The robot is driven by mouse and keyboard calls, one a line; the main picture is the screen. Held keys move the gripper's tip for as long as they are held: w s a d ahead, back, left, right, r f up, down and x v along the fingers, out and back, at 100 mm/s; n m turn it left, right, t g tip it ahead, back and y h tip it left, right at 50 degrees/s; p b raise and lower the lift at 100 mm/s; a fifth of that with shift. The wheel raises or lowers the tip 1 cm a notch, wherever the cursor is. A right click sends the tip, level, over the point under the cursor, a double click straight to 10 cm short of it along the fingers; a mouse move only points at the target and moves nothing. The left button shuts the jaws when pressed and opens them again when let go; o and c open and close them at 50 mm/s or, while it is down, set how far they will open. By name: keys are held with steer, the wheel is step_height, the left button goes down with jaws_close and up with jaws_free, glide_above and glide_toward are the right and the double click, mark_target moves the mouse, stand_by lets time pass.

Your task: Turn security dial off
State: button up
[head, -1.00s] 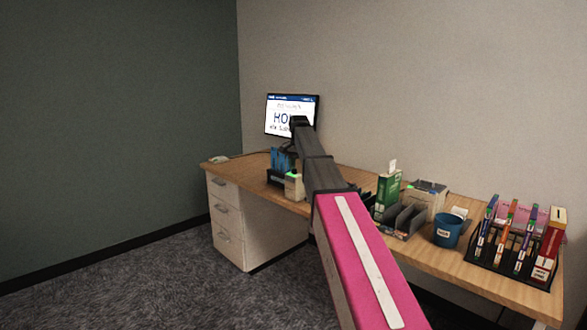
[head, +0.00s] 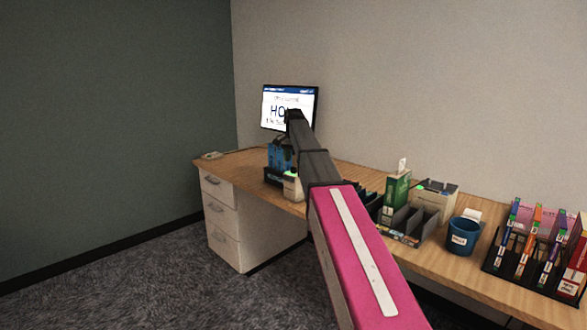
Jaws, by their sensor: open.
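I cannot make out a security dial for certain. A small cream box (head: 292,188) with a green spot on top stands at the desk's front edge, left of my arm. A beige box (head: 434,198) with a dark top and a green spot (head: 420,187) stands further right, near the wall. My gripper (head: 284,148) is small and dark at the far end of my arm, in front of the monitor and above the cream box. It is open, and I see nothing held in it. My arm hides part of the desk.
The wooden desk (head: 236,168) runs along the wall, with white drawers (head: 227,225) at left. A monitor (head: 288,108), blue folders (head: 279,157), a green box (head: 396,191), a blue bin (head: 464,236) and a rack of binders (head: 533,252) stand on it. Carpet (head: 150,285) in front is clear.

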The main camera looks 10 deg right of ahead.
mark_target(294, 170)
steer(key=shift+f, duration=2.1)
steer(key=c, duration=0.9)
steer(key=shift+c, duration=0.2)
steer(key=shift+n, duration=0.4)
steer(key=n, duration=0.4)
steer(key=shift+n, duration=0.3)
steer(key=n, duration=0.5)
steer(key=shift+n, duration=0.3)
